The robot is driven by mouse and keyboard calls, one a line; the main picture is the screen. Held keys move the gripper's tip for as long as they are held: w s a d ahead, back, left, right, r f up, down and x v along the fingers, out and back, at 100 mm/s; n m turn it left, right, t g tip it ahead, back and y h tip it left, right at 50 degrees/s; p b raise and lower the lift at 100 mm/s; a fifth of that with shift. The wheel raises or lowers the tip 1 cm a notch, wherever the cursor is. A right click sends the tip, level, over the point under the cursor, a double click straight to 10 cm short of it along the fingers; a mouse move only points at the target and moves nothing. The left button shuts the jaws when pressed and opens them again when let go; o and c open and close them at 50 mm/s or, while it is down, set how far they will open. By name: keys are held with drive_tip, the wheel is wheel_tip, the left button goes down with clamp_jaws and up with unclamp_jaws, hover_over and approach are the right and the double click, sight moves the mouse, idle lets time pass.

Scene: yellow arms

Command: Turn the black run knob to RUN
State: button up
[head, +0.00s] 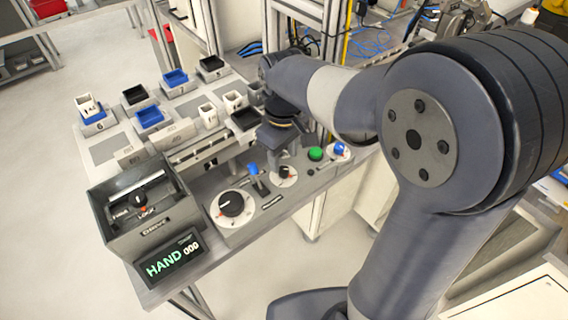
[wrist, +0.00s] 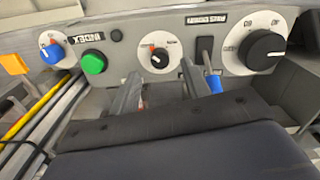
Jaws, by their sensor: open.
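The small black knob (head: 284,172) sits on a round white dial on the grey front panel. It also shows in the wrist view (wrist: 160,58), with a red mark beside it; its dial lettering is too small to read surely. My gripper (wrist: 162,78) is open and empty, its two fingers pointing toward this dial, with the knob showing just beyond the gap. I cannot tell the remaining distance. In the head view my wrist hangs above and behind the panel and the fingertips are hard to make out. The display (head: 169,262) reads HAND 000.
A blue-handled lever (wrist: 213,82) stands close beside my right finger. A larger black knob (wrist: 265,50) is right of it. A green button (wrist: 93,62) and a blue knob (wrist: 52,51) are to the left. A grey box (head: 140,205) stands at the panel's left end.

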sight(284, 169)
drive_tip(key=shift+f, duration=1.9)
drive_tip(key=shift+c, duration=0.5)
clamp_jaws()
